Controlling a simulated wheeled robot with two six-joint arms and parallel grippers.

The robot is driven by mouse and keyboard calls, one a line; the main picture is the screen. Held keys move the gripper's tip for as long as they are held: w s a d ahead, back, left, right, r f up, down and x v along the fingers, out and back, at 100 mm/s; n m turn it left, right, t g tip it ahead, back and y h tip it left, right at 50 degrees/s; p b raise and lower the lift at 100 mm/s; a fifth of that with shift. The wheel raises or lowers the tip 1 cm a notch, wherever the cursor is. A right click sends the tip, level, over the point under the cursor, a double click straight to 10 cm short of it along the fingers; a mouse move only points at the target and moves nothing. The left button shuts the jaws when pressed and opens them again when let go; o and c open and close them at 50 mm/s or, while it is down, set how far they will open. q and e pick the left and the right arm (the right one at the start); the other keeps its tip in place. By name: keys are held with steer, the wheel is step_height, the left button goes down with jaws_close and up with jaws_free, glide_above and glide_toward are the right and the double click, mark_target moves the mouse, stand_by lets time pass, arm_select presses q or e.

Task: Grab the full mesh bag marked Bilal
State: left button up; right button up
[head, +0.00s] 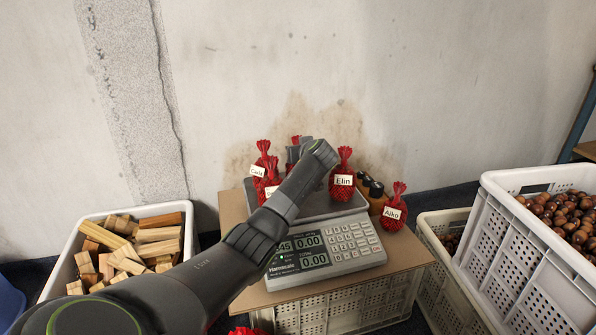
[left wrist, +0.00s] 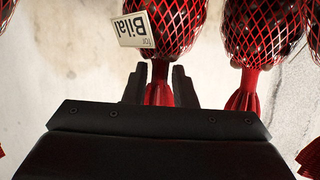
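The mesh bag marked Bilal (left wrist: 175,25) is red, filled with dark round chestnuts, and has a white tag (left wrist: 133,29). It shows upside down in the left wrist view, its gathered red neck pointing down in the picture. My left gripper (left wrist: 159,82) has one dark finger on each side of this neck, with the fingers apart and narrow gaps at the tips. In the head view my left gripper (head: 296,150) is over the back of the scale and mostly covers the bag behind it. My right gripper is not in view.
Red bags marked Elin (head: 341,182) and Aiko (head: 396,217) and another tagged bag (head: 262,172) stand close by. A crate of wood blocks (head: 75,240) is left; a white crate of chestnuts (head: 505,245) is right. A wall stands behind.

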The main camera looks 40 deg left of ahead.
arm_select(q)
jaws_close()
stand_by(1.1)
